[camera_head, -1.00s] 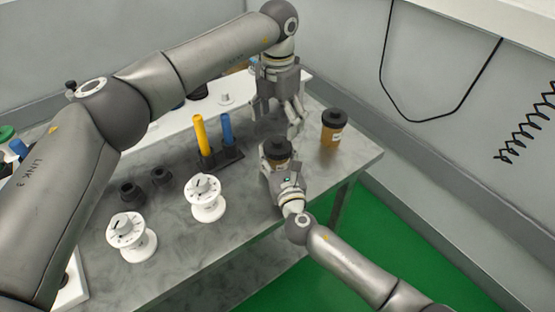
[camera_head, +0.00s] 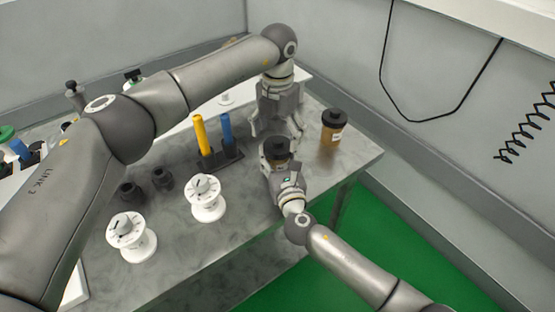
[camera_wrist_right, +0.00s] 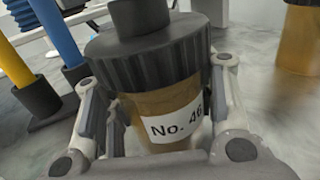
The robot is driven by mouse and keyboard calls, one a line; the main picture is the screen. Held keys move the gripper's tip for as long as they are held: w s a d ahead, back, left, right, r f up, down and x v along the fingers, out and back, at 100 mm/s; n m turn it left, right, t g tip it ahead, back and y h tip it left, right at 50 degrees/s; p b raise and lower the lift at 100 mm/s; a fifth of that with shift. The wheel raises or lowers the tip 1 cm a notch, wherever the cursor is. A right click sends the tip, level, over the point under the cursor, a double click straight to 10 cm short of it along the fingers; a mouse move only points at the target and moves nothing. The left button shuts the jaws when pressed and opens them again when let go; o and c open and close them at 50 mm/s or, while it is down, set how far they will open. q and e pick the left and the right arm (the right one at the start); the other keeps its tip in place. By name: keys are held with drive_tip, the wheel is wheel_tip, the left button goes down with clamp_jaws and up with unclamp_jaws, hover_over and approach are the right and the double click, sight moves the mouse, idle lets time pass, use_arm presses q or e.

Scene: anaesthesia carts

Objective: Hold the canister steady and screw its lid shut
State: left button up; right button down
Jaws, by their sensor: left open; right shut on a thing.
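The amber canister (camera_head: 278,165) stands near the table's right front edge with its black knobbed lid (camera_head: 276,147) on top. In the right wrist view the ridged lid (camera_wrist_right: 150,55) sits on the amber body (camera_wrist_right: 160,105), which has a "No. 46" label. My right gripper (camera_head: 277,170) is shut on the body from the front, below the lid; its fingers flank it in the wrist view (camera_wrist_right: 165,115). My left gripper (camera_head: 277,134) points down with its fingers open, just behind and above the lid. I cannot tell whether it touches the lid.
A second lidded amber canister (camera_head: 332,128) stands close on the right. A rack (camera_head: 220,158) with a yellow and a blue tube is at the left. Two white dials (camera_head: 206,198) (camera_head: 131,238) and two dark caps (camera_head: 162,177) (camera_head: 131,194) lie further left on the grey table (camera_head: 190,270).

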sight(277, 139)
use_arm(q)
drive_tip(key=shift+f, duration=1.55)
drive_tip(key=c, duration=1.1)
drive_tip(key=o, duration=1.2)
drive_tip(key=shift+o, duration=0.2)
wheel_tip(277, 139, up, 12)
